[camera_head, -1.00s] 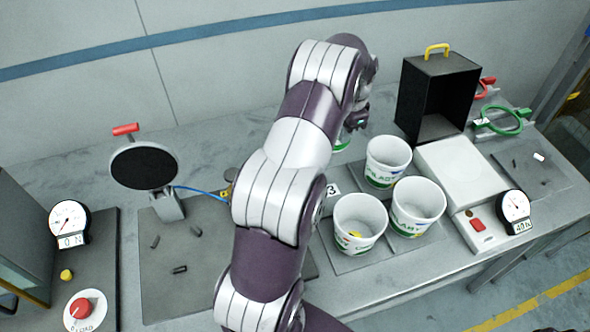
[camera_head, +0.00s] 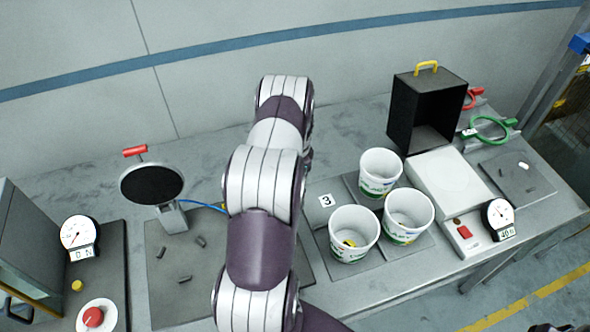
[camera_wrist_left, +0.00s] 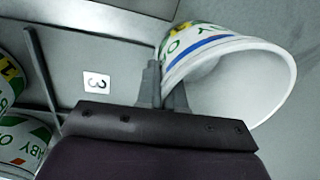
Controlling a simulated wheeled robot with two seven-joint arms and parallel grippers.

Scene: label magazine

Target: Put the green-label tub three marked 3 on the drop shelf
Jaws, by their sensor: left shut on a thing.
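My left gripper (camera_wrist_left: 168,88) is shut on the wall of a white tub (camera_wrist_left: 250,85) with green and yellow print and a blue stripe. The held tub is tilted, its open mouth facing right in the wrist view. In the head view my arm hides this gripper and tub. The number 3 card (camera_head: 326,201) lies on the bench and also shows in the wrist view (camera_wrist_left: 97,82). Three other white tubs stand upright on dark pads: a back one (camera_head: 380,172), a front left one (camera_head: 353,233) and a right one (camera_head: 408,216). I cannot identify the drop shelf. My right gripper is out of view.
A black open box (camera_head: 427,108) with a yellow handle stands at the back right, behind a white platform (camera_head: 448,184). A round black disc on a stand (camera_head: 152,185) is on the left.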

